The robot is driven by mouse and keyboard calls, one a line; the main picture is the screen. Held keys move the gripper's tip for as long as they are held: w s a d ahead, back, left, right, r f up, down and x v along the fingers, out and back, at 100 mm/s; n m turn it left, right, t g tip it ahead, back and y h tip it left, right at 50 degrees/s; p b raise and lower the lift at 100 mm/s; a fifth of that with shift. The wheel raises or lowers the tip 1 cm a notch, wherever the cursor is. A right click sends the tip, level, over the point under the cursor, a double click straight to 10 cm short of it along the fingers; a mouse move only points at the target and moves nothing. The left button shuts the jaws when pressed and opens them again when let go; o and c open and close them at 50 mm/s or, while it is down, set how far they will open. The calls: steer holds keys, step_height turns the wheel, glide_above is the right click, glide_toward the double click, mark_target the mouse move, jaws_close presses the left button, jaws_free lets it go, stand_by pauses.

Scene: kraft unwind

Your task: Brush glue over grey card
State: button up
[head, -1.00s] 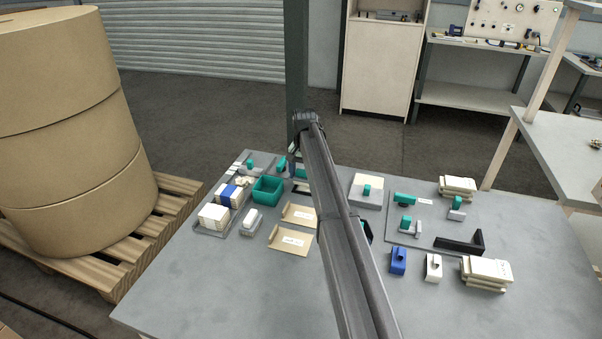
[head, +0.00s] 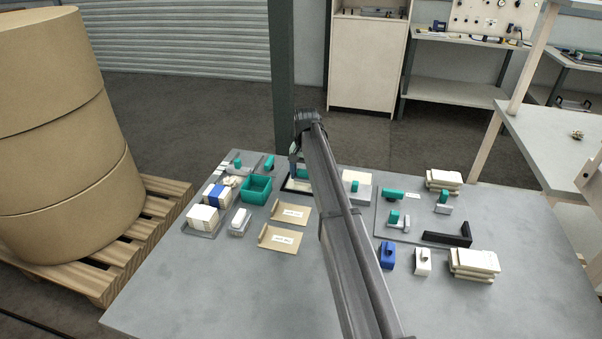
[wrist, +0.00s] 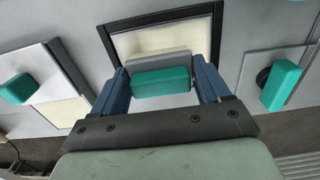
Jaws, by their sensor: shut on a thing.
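My gripper (wrist: 160,88) is shut on a teal-handled tool (wrist: 160,81) with a grey block behind its handle. The tool is over a cream surface inside a black frame (wrist: 158,19); I cannot tell whether it touches. In the head view the black-framed panel (head: 290,187) is beside the teal bin, and my arm partly hides the gripper and the tool. A grey slab with a teal handle and a cream patch (head: 357,181) is right of the arm and shows at left in the wrist view. I cannot single out the grey card for certain.
A teal bin (head: 256,189), stacks of white blocks (head: 203,215) and two kraft sheets (head: 281,238) lie left of my arm. Blue (head: 387,257) and white (head: 422,262) blocks, a black bracket (head: 449,237) and cream stacks (head: 473,264) lie right. The front table is clear.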

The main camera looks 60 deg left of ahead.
steer(key=shift+w+d, duration=0.5)
steer(key=shift+w+d, duration=1.2)
steer(key=shift+s+d, duration=0.45)
steer(key=shift+s, duration=0.1)
steer(key=shift+s+a, duration=3.85)
steer(key=shift+a, duration=0.1)
steer(key=shift+w+d, duration=0.15)
steer(key=shift+w, duration=0.05)
steer(key=shift+w+d+f, duration=0.1)
steer(key=shift+w+d, duration=1.2)
